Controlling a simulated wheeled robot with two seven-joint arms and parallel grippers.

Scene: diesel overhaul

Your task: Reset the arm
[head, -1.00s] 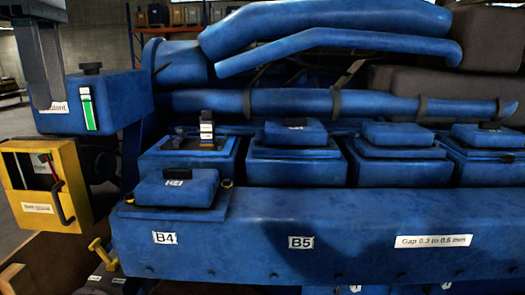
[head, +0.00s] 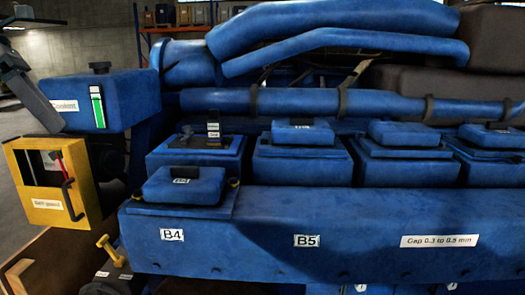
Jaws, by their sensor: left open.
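My left gripper (head: 35,100) shows at the upper left edge of the head view, grey and tilted, its finger slanting down to the right. It is open, with nothing seen in it. It appears in front of the left side of the blue coolant tank (head: 125,95) and above the yellow box (head: 22,212); I cannot tell whether it touches either. Part of the gripper is cut off by the picture edge. My right gripper is not in view.
The blue engine fills the middle and right. A blue cover (head: 183,186) lies on the ledge above the B4 label (head: 172,235). One cylinder top (head: 196,150) is uncovered; other covers (head: 302,132) sit in place. A yellow T-handled tool (head: 110,250) stands lower left.

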